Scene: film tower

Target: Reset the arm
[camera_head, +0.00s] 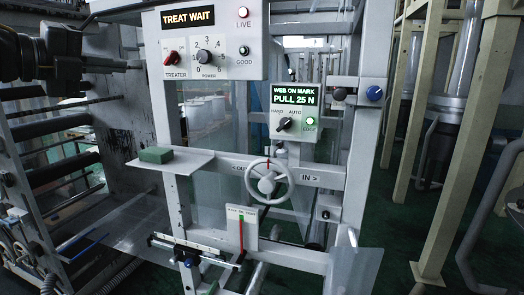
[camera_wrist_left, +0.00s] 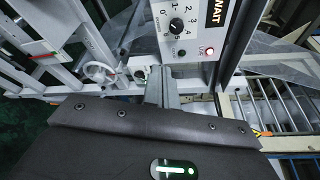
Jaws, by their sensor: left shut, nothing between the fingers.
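My left gripper (camera_head: 128,66) comes in at the upper left of the head view, pointing right. Its fingers are shut and empty, in front of and left of the white control panel (camera_head: 212,84). In the left wrist view, the shut fingers (camera_wrist_left: 161,88) stick out past the dark wrist housing, below the panel (camera_wrist_left: 193,30). My right gripper is not in view.
A display reads TREAT WAIT (camera_head: 188,18); another reads WEB ON MARK, PULL 25 N (camera_head: 295,95). A handwheel (camera_head: 267,181) sits on the frame's crossbar. A green block (camera_head: 156,155) lies on a grey shelf (camera_head: 185,163). Dark rollers (camera_head: 50,171) stand at left.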

